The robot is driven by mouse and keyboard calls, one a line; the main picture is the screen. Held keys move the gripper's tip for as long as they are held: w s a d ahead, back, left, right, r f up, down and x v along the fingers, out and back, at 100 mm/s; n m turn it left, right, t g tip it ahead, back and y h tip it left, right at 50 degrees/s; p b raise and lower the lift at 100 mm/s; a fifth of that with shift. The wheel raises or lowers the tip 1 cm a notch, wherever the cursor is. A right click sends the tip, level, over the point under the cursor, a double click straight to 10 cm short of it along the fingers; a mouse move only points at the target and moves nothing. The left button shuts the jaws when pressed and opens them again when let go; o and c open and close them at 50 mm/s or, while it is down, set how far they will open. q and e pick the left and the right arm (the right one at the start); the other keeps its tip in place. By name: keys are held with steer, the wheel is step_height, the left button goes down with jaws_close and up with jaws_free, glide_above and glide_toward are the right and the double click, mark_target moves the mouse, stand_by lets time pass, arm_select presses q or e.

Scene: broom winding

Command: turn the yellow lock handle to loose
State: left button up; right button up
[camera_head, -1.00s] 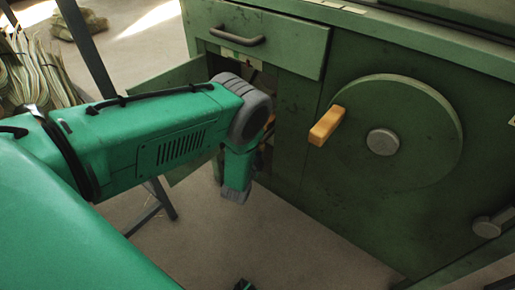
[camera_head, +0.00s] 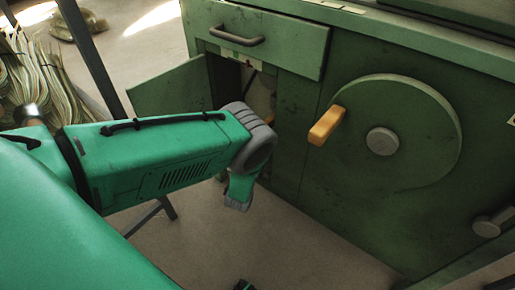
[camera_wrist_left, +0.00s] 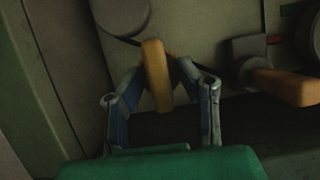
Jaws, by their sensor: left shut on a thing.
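The yellow lock handle (camera_wrist_left: 157,75) stands upright between the fingers of my left gripper (camera_wrist_left: 160,80) in the left wrist view. The fingers are shut on it from both sides. In the head view my left arm reaches toward the open cabinet compartment (camera_head: 238,85), and the gripper and the lock handle are hidden behind its wrist. My right gripper cannot be made out in either view.
A second orange handle (camera_wrist_left: 285,86) lies close to the right of the gripper. A green wheel (camera_head: 420,120) with a yellow crank grip (camera_head: 326,126) is on the cabinet's front. The open door (camera_head: 165,90) is left of the compartment. A drawer (camera_head: 290,45) is above it.

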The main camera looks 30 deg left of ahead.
arm_select(q)
steer(key=shift+d+f, duration=0.15)
steer(key=shift+f, duration=0.05)
steer(key=o, duration=0.8)
steer(key=v, duration=1.2)
